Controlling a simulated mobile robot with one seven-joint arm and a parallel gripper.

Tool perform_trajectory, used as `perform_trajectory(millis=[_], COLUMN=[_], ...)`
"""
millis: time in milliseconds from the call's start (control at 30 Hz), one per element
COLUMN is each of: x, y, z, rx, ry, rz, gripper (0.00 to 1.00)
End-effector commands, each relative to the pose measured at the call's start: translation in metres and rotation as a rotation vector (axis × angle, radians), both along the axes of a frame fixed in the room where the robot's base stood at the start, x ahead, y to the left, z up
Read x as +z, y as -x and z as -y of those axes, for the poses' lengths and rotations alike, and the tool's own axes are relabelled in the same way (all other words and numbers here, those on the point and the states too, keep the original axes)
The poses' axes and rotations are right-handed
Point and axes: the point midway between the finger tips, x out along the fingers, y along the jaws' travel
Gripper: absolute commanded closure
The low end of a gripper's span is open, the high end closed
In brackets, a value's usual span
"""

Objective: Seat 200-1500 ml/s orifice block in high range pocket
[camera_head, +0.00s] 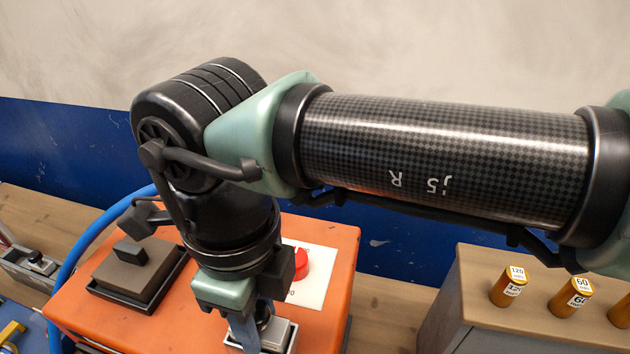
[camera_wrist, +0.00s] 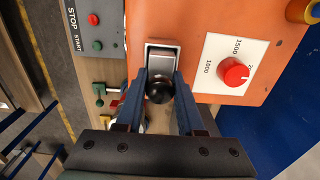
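A grey metal block (camera_wrist: 163,57) with a round black knob (camera_wrist: 159,91) is at the orange box (camera_wrist: 130,15) in the wrist view. The two blue fingers of my gripper (camera_wrist: 160,88) stand close on either side of the knob and appear shut on it. In the head view the grey block (camera_head: 279,336) shows at the orange box's near side, below my gripper (camera_head: 250,328), which partly hides it. I cannot read a range label on it, nor tell whether it sits fully in a pocket.
A brown block (camera_head: 134,270) with a black grip sits in a black frame on the orange box. A red dial (camera_wrist: 233,71) is close right of the block. A blue hose (camera_head: 85,240) curves at left. Amber cylinders (camera_head: 507,288) stand on a case at right. Another grey block (camera_head: 32,264) lies far left.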

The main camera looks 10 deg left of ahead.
Motion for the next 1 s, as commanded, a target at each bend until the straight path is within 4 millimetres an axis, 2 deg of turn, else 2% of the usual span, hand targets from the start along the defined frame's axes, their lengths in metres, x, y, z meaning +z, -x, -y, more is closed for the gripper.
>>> perform_trajectory(millis=[33, 133, 633, 767, 1000], x=[0.000, 0.000, 0.004, 0.018, 0.065], y=[0.000, 0.000, 0.000, -0.001, -0.001], z=[0.000, 0.000, 0.000, 0.000, 0.000], rx=[0.000, 0.000, 0.000, -0.001, -0.001], ry=[0.000, 0.000, -0.001, -0.001, -0.001], rz=[0.000, 0.000, 0.001, 0.002, 0.003], gripper=[0.83, 1.00, 1.00, 1.00, 1.00])
